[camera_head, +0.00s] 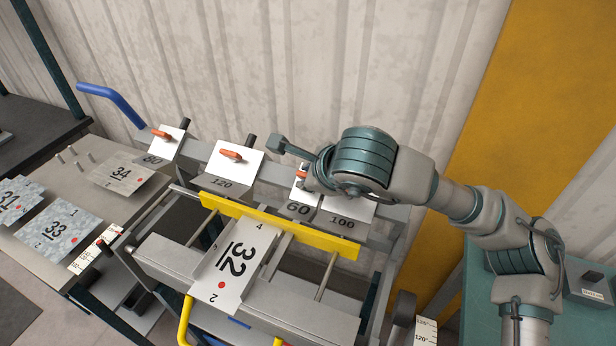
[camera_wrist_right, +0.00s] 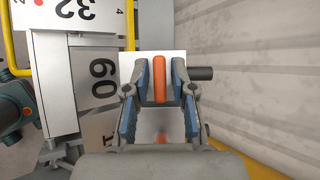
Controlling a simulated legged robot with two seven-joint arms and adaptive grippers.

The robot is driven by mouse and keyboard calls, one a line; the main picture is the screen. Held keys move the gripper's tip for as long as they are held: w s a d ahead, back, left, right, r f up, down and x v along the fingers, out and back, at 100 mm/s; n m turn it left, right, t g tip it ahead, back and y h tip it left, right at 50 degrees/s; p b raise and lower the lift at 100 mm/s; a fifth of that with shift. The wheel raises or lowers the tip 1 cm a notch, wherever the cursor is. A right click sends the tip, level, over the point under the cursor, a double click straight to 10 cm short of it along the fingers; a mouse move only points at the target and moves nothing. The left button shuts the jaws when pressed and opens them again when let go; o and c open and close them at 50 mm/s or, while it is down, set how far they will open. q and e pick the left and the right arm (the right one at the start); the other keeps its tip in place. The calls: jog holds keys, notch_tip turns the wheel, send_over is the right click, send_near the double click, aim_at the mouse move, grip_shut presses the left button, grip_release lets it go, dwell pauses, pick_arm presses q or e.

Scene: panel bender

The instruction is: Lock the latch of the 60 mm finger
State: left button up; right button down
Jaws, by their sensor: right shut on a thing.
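The 60 mm finger (camera_head: 299,209) stands on the bender's rear beam, between the 120 and 100 fingers. Its plate marked 60 also shows in the right wrist view (camera_wrist_right: 103,70). Its orange latch (camera_wrist_right: 160,80) points along the picture's vertical there. My right gripper (camera_wrist_right: 160,72) is shut on this latch, with one blue-grey finger pad on each side. In the head view my right wrist hides most of the latch and the gripper's fingers. My left gripper is in neither view.
The 120 finger (camera_head: 221,183) and 80 finger (camera_head: 153,159) stand to the left, with orange latches lying sideways. The 100 finger (camera_head: 343,223) is close on the right, partly under my arm. A yellow bar (camera_head: 280,226) and sheet 32 (camera_head: 234,268) lie in front.

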dwell(0.3)
jog(key=c, duration=1.2)
grip_release()
jog(key=v, duration=1.2)
jog(key=shift+f, duration=0.15)
